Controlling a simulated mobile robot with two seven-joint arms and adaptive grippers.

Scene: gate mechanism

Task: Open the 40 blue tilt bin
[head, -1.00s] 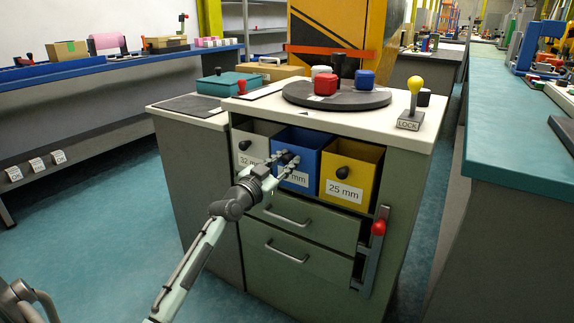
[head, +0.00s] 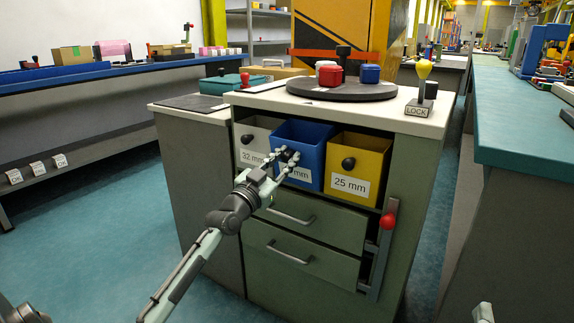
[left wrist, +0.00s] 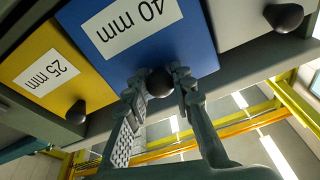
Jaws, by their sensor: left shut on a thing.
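The blue tilt bin (head: 311,136) sits between the grey 32 mm bin and the yellow 25 mm bin in the cabinet's top row. Its front stands slightly forward of its neighbours, with its open top showing. In the left wrist view the blue bin (left wrist: 183,45) shows its "40 mm" label upside down. My left gripper (head: 287,156) is shut around the bin's round black knob (left wrist: 160,83), one finger on each side. The gripper hides part of the label in the head view.
The yellow bin (head: 361,151) and the grey bin (head: 247,135) flank the blue one closely. A red-handled lever (head: 388,221) is on the cabinet's right side. A yellow-knobbed LOCK post (head: 421,88) and dark turntable (head: 341,88) stand on top. Two drawers are below.

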